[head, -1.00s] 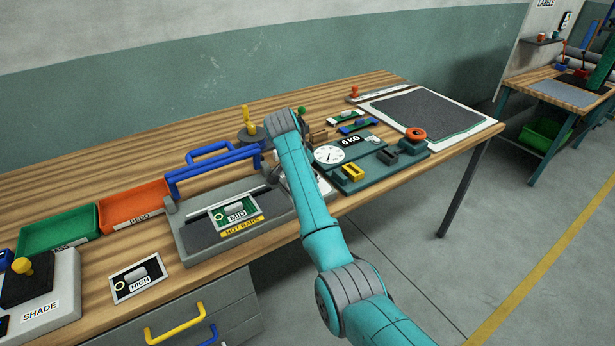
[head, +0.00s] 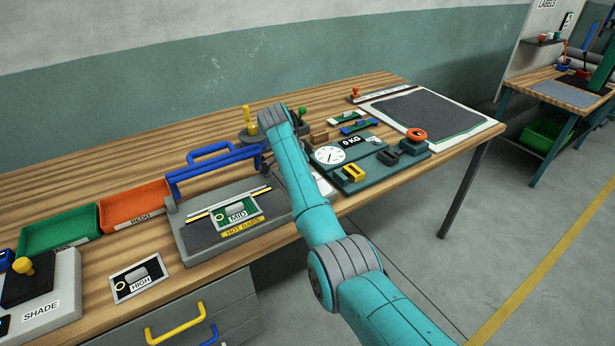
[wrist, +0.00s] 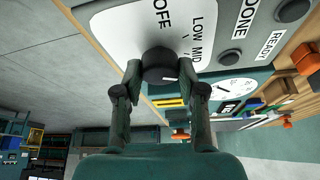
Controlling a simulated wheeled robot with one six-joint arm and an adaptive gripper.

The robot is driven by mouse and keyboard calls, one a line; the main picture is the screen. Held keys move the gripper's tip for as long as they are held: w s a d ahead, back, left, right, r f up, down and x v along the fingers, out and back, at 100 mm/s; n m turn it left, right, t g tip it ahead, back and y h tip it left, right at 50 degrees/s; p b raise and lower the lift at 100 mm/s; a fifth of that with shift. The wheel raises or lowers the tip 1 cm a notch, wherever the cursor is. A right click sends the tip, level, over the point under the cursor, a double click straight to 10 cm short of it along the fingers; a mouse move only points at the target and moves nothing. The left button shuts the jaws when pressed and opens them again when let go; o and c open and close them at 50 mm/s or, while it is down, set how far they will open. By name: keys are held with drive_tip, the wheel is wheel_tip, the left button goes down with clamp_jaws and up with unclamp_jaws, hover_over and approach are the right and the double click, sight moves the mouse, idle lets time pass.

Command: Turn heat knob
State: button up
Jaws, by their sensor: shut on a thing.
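The heat knob (wrist: 158,57) is a round dark knob on a pale panel in the wrist view. The words OFF, LOW and MID are printed around it. My gripper (wrist: 160,70) has one finger on each side of the knob and is shut on it. I cannot tell for sure which word the knob points to. In the head view my arm hides the knob and the gripper. The grey hot-bars sealer (head: 186,246) lies left of my arm, with a MID card (head: 236,213) on it and thin pale-yellow bars (head: 199,216) beside the card.
A blue handle frame (head: 215,168) stands behind the sealer. A HIGH card (head: 138,278), a red REDO tray (head: 135,204) and a green tray (head: 58,232) lie to the left. A green scale (head: 350,184) stands close right of my arm. DONE and READY labels show on the panel.

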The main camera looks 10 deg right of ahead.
drive_tip(key=o, duration=1.1)
drive_tip(key=shift+o, duration=0.2)
drive_tip(key=shift+r, duration=0.1)
drive_tip(key=v, duration=1.1)
drive_tip(key=shift+a+r, duration=0.2)
drive_tip(key=shift+r, duration=0.15)
